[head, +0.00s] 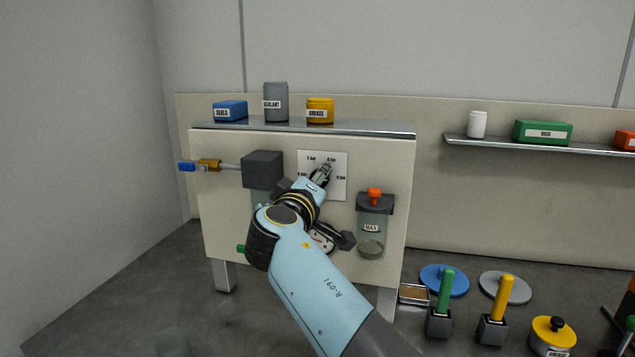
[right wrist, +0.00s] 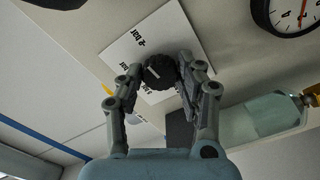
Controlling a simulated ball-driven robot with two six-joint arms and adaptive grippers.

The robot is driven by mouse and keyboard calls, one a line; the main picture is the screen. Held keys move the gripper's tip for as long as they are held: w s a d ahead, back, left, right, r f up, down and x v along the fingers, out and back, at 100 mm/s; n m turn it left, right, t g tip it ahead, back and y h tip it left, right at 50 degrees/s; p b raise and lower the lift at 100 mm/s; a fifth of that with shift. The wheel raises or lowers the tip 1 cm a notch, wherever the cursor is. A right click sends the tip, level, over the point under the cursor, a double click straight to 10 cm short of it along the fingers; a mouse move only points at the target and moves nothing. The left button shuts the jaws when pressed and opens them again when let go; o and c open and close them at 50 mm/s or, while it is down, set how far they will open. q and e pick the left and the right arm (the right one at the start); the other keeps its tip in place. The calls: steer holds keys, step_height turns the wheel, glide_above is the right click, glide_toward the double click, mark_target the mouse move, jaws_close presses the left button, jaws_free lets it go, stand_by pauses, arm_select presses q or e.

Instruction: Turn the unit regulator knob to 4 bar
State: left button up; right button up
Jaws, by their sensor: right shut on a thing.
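The regulator knob (right wrist: 159,72) is dark and ribbed, with a pale mark on its face. It sits on a white scale plate (head: 335,185) with small bar labels, on the front of the beige unit. The plate also shows in the right wrist view (right wrist: 180,35). My right gripper (head: 322,176) reaches up to the plate and hides most of the knob in the head view. In the right wrist view its fingers (right wrist: 160,78) are shut on the knob, one on each side. I cannot tell which label the pale mark points at. My left gripper is not in view.
A round gauge (right wrist: 292,14) with a red needle is beside the plate, partly behind my arm in the head view. A clear bowl marked MAX (head: 372,232) hangs right of it. A dark grey block (head: 262,169) is left. Containers stand on the unit's top (head: 360,126).

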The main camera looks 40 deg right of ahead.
steer(key=n+p, duration=0.2)
steer(key=n, duration=0.8)
steer(key=shift+n, duration=0.4)
steer(key=shift+f, duration=0.15)
steer(key=o, duration=1.2)
steer(key=shift+a, duration=0.1)
steer(key=shift+c, duration=0.2)
